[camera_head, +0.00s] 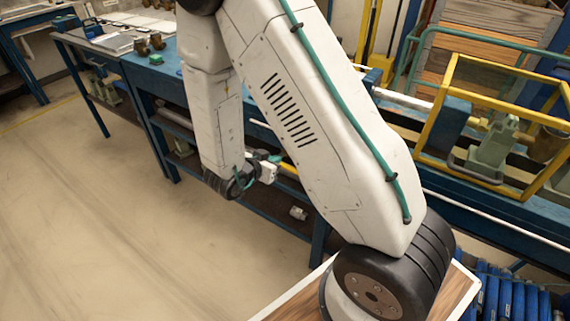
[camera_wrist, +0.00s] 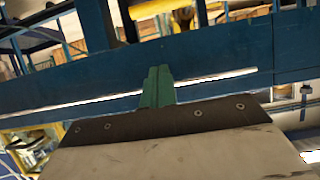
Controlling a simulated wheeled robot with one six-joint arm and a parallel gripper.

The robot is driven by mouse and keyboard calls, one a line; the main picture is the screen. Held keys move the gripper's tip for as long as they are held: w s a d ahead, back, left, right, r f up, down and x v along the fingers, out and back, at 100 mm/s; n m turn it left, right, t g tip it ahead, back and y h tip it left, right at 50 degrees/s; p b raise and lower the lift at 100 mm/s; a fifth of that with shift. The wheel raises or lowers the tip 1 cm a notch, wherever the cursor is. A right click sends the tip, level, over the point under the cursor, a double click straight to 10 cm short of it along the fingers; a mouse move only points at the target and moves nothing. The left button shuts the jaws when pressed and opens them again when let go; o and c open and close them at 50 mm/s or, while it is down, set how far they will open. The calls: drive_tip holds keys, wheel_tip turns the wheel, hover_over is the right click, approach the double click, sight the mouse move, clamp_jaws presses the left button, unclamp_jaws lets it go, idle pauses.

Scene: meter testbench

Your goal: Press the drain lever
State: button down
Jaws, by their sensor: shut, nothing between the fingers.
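My gripper (camera_head: 274,159) hangs low in front of the blue test bench, at the lower end of my arm in the head view. Its green fingers show closed together in the wrist view (camera_wrist: 158,87), with nothing between them. They point toward a blue bench beam (camera_wrist: 225,55) with a thin white rod along it. I cannot tell whether they touch it. I cannot pick out the drain lever for certain in either view; my arm covers part of the bench.
A yellow frame cage (camera_head: 447,92) stands on the bench at the right, around a green-grey fixture (camera_head: 495,143). Brown fittings (camera_head: 157,41) lie on the bench top at the upper left. Blue cylinders (camera_head: 505,297) stand at the lower right. The floor (camera_head: 95,225) at the left is clear.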

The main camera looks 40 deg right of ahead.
drive_tip(key=w+d+f, duration=0.2)
drive_tip(key=d+f, duration=0.5)
drive_tip(key=f, duration=0.1)
drive_tip(key=shift+w+d, duration=0.3)
drive_tip(key=shift+w, duration=0.1)
drive_tip(key=shift+d+f, duration=0.1)
